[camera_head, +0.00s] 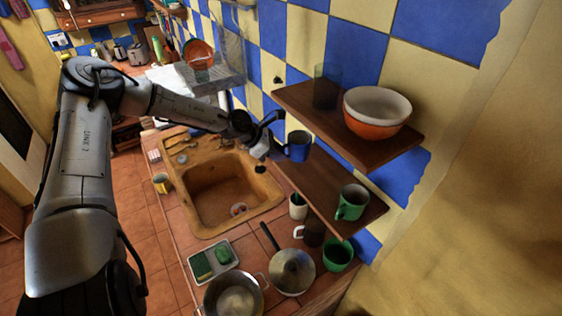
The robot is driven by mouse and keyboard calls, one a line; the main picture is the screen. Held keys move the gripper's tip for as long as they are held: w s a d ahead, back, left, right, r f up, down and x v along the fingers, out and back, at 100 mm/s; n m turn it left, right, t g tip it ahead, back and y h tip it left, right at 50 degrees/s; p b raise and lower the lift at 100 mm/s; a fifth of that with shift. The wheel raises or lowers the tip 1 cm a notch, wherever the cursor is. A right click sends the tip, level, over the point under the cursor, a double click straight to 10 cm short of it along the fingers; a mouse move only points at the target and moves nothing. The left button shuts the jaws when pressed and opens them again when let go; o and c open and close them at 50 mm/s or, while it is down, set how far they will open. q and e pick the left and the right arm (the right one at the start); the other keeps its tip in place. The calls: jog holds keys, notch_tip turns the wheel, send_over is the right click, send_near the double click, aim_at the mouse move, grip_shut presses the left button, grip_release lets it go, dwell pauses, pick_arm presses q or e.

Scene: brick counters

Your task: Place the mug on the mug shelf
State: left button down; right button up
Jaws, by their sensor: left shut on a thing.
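A blue mug (298,146) is at the left end of the lower wooden shelf (314,184), with its handle side towards my left gripper. My left gripper (268,136) comes in from the left above the sink's back edge and is shut on the blue mug. The fingertips' exact contact with it is small and hard to see. I cannot tell whether the mug's base touches the shelf or is just above it. A green mug (352,202) stands at the right end of this shelf. My right gripper is not in view.
An upper shelf (345,133) above holds an orange bowl (376,113) and a dark glass (326,87). The lower shelf's middle is clear. Below stand a white cup (298,206), a dark mug (310,233), another green mug (338,255) and pans (292,271) beside the sink (222,190).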

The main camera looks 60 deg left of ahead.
pick_arm(q)
jog(key=shift+w+d, duration=0.2)
jog(key=shift+w, duration=0.25)
notch_tip(320, 180, down, 2)
jog(key=shift+f, duration=0.7)
jog(key=shift+f, duration=0.1)
jog(key=shift+f, duration=0.15)
jog(key=c, duration=1.2)
grip_release()
jog(key=shift+o, duration=0.2)
